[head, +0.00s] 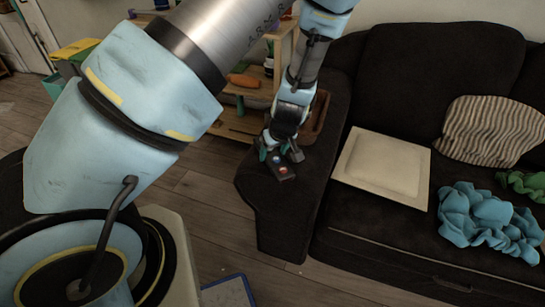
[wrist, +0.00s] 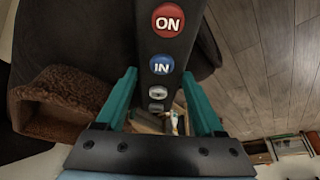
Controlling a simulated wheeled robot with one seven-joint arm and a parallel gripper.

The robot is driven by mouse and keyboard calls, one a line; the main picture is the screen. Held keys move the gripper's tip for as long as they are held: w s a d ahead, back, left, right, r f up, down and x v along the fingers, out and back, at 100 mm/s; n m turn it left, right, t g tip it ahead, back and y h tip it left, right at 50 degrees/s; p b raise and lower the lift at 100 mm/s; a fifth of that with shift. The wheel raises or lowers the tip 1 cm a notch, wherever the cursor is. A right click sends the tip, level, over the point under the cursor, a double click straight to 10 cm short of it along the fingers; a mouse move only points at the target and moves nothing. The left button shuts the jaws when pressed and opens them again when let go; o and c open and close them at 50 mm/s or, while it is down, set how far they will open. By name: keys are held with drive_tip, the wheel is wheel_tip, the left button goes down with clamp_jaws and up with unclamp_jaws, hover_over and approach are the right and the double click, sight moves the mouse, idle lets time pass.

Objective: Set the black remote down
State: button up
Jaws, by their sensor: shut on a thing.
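The black remote (head: 283,171) has a red button marked ON and a blue button marked IN. It also shows large in the wrist view (wrist: 183,48), running from the top edge down between the fingers. My gripper (head: 281,155) is shut on the remote, with a teal finger on each side of it in the wrist view (wrist: 160,100). The remote is at the top of the dark sofa's armrest (head: 280,215). I cannot tell whether its underside touches the armrest.
A cream square cushion (head: 383,165), a striped pillow (head: 490,132) and a crumpled blue cloth (head: 487,222) lie on the sofa seat. A green cloth (head: 522,185) lies at the right. A wooden shelf (head: 252,92) stands behind the armrest. Wood floor (head: 215,205) is open to the left.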

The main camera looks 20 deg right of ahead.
clamp_jaws()
drive_tip(key=shift+r, duration=0.1)
